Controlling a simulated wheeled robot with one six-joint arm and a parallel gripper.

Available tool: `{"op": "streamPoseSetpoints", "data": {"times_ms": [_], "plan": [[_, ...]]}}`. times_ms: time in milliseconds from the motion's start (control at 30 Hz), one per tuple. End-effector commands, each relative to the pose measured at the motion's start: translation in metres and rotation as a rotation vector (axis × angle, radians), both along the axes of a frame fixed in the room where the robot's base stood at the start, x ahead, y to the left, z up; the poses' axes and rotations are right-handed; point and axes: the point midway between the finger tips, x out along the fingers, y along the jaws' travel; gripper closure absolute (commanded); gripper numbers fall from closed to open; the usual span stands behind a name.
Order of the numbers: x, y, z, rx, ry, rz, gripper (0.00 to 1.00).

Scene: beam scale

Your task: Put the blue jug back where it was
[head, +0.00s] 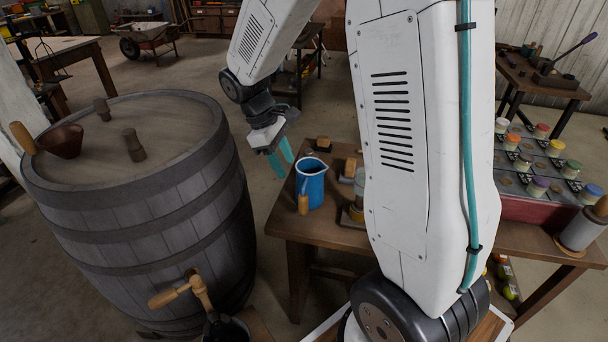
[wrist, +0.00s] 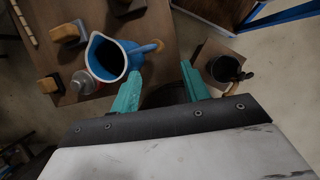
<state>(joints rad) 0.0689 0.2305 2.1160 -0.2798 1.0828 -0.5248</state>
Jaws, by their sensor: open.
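The blue jug (head: 313,188) stands upright on the left part of the wooden table, with a pale rim and a wooden handle facing the front. In the wrist view the jug (wrist: 101,70) is seen from above, its inside dark, its spout to the upper left and its handle to the right. My gripper (head: 281,160) is open and empty, its teal fingers just left of the jug in the head view. In the wrist view my gripper (wrist: 160,78) has its left finger close to the jug's lower right side; I cannot tell whether they touch.
A large wooden barrel (head: 150,205) with a wooden tap stands left. A dark pot (wrist: 224,68) sits on a small wooden stand beside the table. Wooden-handled blocks (wrist: 68,33) and a metal item (wrist: 83,82) crowd the jug. Colourful jars stand at right; my arm hides the table's middle.

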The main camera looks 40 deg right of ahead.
Motion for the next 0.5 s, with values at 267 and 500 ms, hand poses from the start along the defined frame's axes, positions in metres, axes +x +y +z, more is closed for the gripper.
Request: {"op": "streamPoseSetpoints", "data": {"times_ms": [267,500], "plan": [[-0.073,0.029,0.084,0.02,-0.183,-0.209,0.54],[-0.151,0.054,0.125,0.074,-0.329,-0.405,0.54]]}}
